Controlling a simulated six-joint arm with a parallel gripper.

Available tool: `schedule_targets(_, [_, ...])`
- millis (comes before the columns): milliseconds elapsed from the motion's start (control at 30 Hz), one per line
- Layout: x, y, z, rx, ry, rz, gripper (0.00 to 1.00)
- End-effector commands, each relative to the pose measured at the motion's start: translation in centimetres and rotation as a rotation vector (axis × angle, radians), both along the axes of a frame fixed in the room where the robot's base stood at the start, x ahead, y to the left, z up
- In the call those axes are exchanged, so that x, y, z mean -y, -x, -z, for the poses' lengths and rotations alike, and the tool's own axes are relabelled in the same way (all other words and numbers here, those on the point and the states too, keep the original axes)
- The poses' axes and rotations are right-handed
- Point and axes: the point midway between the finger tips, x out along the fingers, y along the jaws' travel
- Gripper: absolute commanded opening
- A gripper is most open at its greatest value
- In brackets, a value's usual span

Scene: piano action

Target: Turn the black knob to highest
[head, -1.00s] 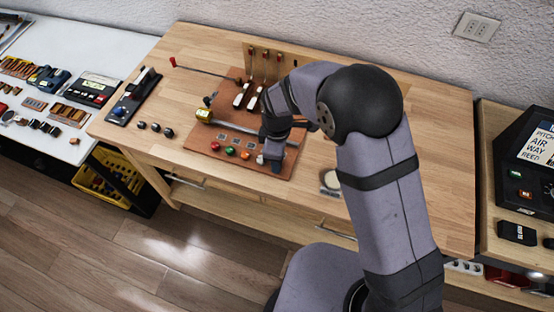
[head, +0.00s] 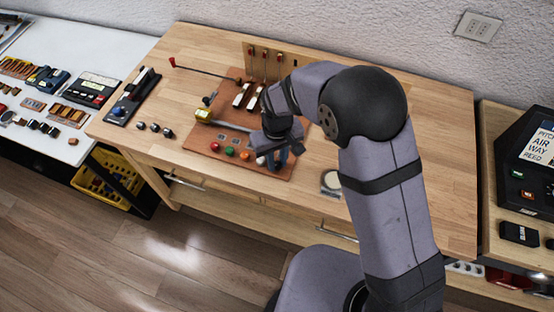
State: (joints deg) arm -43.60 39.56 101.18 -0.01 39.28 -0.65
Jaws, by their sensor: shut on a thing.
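My gripper (head: 276,162) points down at the front right part of the reddish-brown board (head: 205,150), just right of a white button (head: 261,160). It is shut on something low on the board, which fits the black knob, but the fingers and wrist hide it. I cannot read the knob's setting. A red button (head: 215,146), a green button (head: 230,151) and an orange button (head: 245,155) stand in a row to the left of the gripper.
Small black pieces (head: 154,128) and a black device (head: 132,97) are on the left. A round pale dish (head: 331,181) is right of the board.

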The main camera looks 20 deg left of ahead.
Motion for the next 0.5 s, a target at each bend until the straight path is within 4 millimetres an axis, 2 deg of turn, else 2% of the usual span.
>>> schedule_targets(500, [-0.09,-0.11,-0.12,0.002,-0.003,0.491,0.00])
